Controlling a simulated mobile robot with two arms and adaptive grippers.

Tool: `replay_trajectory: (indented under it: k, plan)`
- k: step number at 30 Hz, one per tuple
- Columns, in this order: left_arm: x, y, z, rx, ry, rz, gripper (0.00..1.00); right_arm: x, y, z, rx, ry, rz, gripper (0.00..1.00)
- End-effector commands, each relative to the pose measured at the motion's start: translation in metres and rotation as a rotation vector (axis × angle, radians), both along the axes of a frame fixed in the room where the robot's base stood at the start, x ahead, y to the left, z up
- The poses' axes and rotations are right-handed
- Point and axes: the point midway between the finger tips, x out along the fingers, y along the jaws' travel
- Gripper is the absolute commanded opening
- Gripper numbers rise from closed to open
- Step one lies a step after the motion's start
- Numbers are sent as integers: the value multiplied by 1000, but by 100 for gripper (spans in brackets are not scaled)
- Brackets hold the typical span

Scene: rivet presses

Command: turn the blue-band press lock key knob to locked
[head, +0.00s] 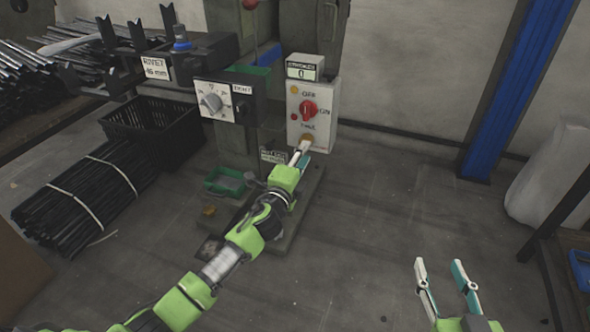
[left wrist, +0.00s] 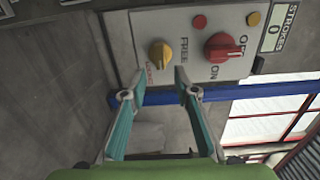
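The press with the blue band (head: 267,55) carries a white control box (head: 325,100). The yellow key knob (left wrist: 160,55) is low on that box, with a FREE label on one side and a small red label on the other. In the head view the knob (head: 308,138) sits just above my left fingertips. My left gripper (left wrist: 160,79) is open, its two fingertips apart just short of the knob; I cannot tell whether they touch it. A red OFF/ON knob (head: 308,110) is above the yellow one. My right gripper (head: 439,264) is open and empty, over the floor.
A black crate (head: 160,125), a green tray (head: 226,182) and bundled rods (head: 75,208) are at the left. A blue post (head: 515,90) stands at the right. The middle floor is clear.

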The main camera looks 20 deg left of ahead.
Motion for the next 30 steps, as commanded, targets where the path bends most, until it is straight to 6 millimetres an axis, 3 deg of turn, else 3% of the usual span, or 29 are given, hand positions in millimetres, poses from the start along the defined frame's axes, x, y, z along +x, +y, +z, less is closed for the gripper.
replay_trajectory:
  k: [6, 12, 18, 30]
  plan:
    - [-41, 1, -2, 0, 2, -3, 28, 0, 0, 0, 0, 0, -1, 40]
    - [-67, 1, -1, 1, 1, -2, 28, 0, 0, 0, 1, 0, -1, 40]
    - [-76, 2, 0, 1, 0, -1, 28, 0, 0, 0, 0, 0, -1, 40]
    - [-76, 2, 0, 0, 0, -1, 28, 0, 0, 0, 1, 1, -1, 40]
